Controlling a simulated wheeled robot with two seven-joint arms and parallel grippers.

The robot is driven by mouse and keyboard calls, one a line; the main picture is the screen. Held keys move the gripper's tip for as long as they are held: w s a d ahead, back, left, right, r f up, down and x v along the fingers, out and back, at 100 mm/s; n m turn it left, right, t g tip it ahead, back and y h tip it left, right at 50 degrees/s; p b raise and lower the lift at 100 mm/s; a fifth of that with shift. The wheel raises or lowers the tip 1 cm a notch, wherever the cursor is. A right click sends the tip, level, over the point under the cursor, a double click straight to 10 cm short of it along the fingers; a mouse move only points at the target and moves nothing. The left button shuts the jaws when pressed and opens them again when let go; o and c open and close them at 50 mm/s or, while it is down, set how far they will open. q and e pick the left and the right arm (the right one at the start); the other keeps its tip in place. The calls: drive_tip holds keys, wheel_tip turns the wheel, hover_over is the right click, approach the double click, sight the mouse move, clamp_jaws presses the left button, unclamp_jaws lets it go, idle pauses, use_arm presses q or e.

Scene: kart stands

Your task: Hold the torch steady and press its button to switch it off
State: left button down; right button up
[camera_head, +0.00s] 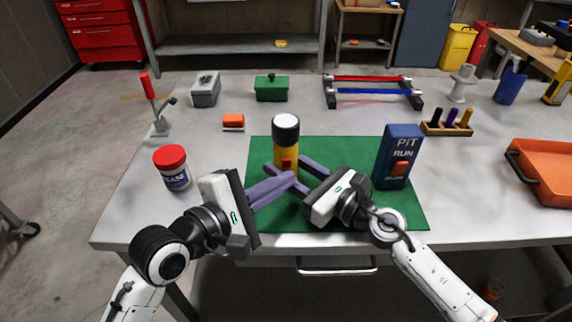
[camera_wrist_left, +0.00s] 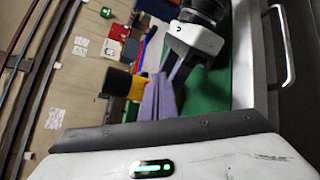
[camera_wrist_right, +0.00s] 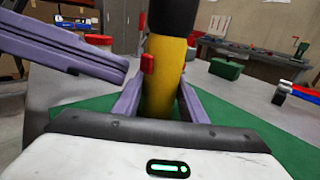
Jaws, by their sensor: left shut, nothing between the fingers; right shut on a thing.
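The torch (camera_head: 285,147) stands upright on the green mat (camera_head: 350,155), with a yellow body, black head and pale lens on top. Its red button (camera_head: 287,163) faces me; it also shows in the right wrist view (camera_wrist_right: 147,64). My right gripper (camera_head: 286,166) is shut around the yellow body (camera_wrist_right: 163,80) below the head. My left gripper (camera_head: 291,178) is shut and empty, its fingertips close to the button's near side. In the right wrist view its tips (camera_wrist_right: 122,70) are just left of the button, with a small gap. I cannot tell whether the lens is lit.
A blue PIT RUN box (camera_head: 400,150) with an orange-red switch stands right of the torch. A red-lidded jar (camera_head: 174,170) stands at left. An orange block (camera_head: 233,122), green box (camera_head: 271,89) and bar rack (camera_head: 372,91) lie behind. An orange tray (camera_head: 545,165) is far right.

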use_arm(q)
drive_tip(key=shift+s+d, duration=0.1)
drive_tip(key=shift+s, duration=2.4)
use_arm(e)
drive_tip(key=o, duration=1.3)
drive_tip(key=v, duration=1.2)
use_arm(q)
drive_tip(key=shift+s, duration=0.1)
use_arm(e)
drive_tip(key=shift+s, duration=0.15)
